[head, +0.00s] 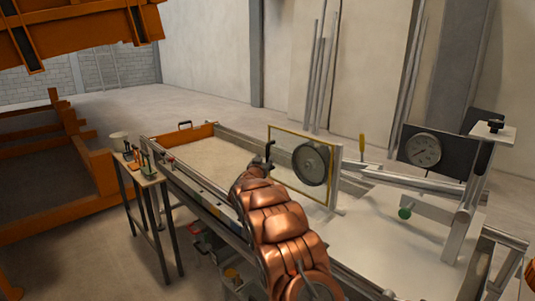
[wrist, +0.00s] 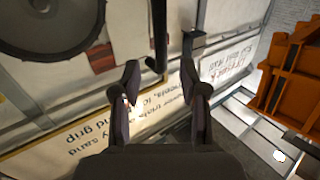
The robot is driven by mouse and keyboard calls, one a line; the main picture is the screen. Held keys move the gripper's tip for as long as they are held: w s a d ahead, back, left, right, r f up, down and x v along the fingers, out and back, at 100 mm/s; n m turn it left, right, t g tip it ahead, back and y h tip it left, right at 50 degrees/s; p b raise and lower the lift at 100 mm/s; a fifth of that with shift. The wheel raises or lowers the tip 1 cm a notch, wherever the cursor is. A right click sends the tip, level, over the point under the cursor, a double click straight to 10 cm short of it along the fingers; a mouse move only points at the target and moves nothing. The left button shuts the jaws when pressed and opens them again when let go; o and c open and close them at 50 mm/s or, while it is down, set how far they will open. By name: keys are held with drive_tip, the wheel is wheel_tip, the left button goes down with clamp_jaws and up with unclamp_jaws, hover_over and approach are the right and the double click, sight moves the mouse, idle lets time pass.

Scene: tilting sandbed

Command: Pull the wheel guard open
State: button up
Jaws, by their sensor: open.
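The wheel guard (head: 285,133) is a clear panel with a yellow edge, standing upright over a round grey wheel (head: 311,163) in the head view. In the wrist view the wheel (wrist: 50,20) is at upper left. A black bar handle (wrist: 158,35) hangs at top centre there, and its near end lies between my fingertips in the picture. My gripper (wrist: 160,78) is open, with one finger on either side of that end; I cannot tell whether they touch it. In the head view my gripper (head: 259,166) is small and partly hidden by my copper-coloured arm, beside the guard's left edge.
The long sandbed (head: 215,128) runs behind and left of my arm. A small tool table (head: 140,172) stands at left, near orange frames (head: 45,180). A dial gauge (head: 422,150) and a metal post (head: 467,195) stand at right. The floor behind is clear.

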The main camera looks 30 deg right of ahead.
sight(267, 153)
drive_tip(key=shift+p+x, duration=0.45)
drive_tip(key=shift+x, duration=0.6)
drive_tip(key=shift+p+x, duration=1.35)
drive_tip(key=shift+x, duration=1.2)
clamp_jaws()
